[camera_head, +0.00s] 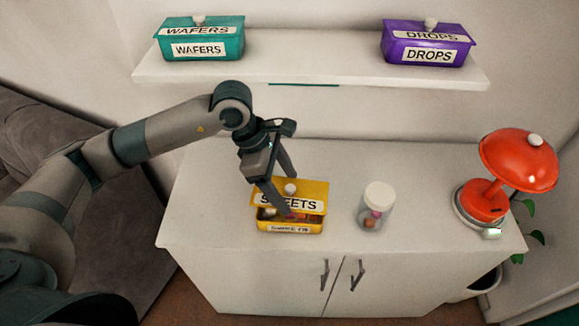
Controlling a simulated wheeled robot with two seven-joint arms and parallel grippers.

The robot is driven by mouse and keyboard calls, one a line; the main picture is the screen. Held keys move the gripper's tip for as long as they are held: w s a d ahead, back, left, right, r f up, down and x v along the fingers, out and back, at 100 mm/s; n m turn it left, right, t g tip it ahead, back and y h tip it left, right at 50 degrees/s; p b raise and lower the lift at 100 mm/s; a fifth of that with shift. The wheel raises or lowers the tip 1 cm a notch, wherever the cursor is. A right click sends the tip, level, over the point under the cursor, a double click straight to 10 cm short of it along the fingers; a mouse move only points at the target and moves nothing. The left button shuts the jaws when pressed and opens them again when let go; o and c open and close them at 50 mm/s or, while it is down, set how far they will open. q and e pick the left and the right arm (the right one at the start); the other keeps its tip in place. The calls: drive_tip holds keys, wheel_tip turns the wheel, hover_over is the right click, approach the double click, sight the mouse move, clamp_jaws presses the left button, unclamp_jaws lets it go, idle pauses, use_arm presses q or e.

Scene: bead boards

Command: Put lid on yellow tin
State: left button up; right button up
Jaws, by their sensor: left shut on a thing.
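The yellow tin (290,227) stands on the white cabinet top, with colourful sweets showing in its open front part. Its yellow lid (318,190), labelled SWEETS with a pale knob, is over the back of the tin, leaving a gap at the front. I cannot tell whether the lid touches the tin's rim. My left gripper (287,192) reaches down from above and is shut on the lid, with one finger in front of the label and the other behind near the knob. The front finger hides part of the label. My right gripper is not in view.
A clear jar with a white cap (379,194) stands right of the tin. A red lamp (517,160) is at the cabinet's right end. A teal wafers tin (199,40) and a purple drops tin (427,45) sit on the shelf (310,67) above. The cabinet top's left part is clear.

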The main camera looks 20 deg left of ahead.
sight(283, 190)
use_arm(q)
drive_tip(key=shift+w+r+n, duration=0.1)
drive_tip(key=shift+w+n, duration=0.2)
drive_tip(key=shift+n, duration=0.1)
drive_tip(key=shift+f, duration=0.65)
drive_tip(key=shift+f+b, duration=0.6)
drive_tip(key=shift+f, duration=0.75)
drive_tip(key=shift+f+b, duration=1.15)
drive_tip(key=shift+b, duration=0.1)
drive_tip(key=shift+b, duration=0.8)
drive_tip(key=shift+f+b, duration=0.35)
drive_tip(key=shift+b, duration=0.3)
